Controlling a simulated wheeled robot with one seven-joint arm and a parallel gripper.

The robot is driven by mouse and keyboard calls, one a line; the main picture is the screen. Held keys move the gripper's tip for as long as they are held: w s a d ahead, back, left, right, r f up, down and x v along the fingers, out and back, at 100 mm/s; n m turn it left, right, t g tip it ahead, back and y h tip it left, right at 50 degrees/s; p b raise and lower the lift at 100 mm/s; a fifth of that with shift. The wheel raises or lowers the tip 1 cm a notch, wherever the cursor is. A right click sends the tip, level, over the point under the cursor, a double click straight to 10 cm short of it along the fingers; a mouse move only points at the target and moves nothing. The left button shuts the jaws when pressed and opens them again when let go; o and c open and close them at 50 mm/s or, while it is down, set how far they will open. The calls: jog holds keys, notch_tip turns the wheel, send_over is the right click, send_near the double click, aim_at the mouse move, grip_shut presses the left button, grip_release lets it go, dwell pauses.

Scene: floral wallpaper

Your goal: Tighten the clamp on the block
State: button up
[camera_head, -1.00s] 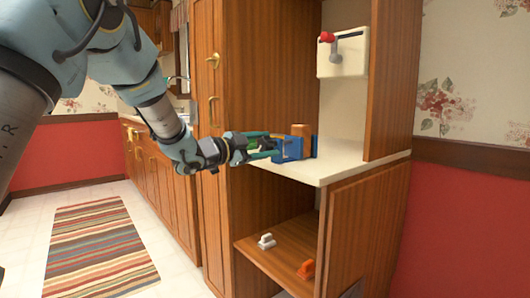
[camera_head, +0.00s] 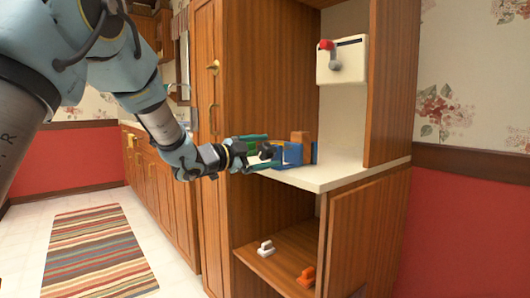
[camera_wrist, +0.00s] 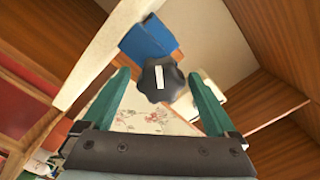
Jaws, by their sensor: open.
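The blue clamp (camera_head: 293,153) stands on the white shelf at the cabinet's front left, with the orange-brown block (camera_head: 300,137) at it. In the wrist view the blue clamp body (camera_wrist: 148,38) is behind its black lobed knob (camera_wrist: 161,80), which has a white stripe. My gripper (camera_head: 262,152) is open, its green fingers pointing at the clamp. In the wrist view my gripper (camera_wrist: 165,98) has the knob centred between and just beyond its fingertips, touching neither finger.
The white shelf (camera_head: 330,172) is mostly bare right of the clamp. A white box with a red-tipped lever (camera_head: 341,62) hangs on the wall above. A white item (camera_head: 265,248) and an orange item (camera_head: 306,276) lie on the lower shelf (camera_head: 285,262). Cabinet walls flank the opening.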

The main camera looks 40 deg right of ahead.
jog(key=a, duration=1)
jog(key=shift+w+a, duration=0.3)
jog(key=shift+a, duration=0.1)
dwell(0.8)
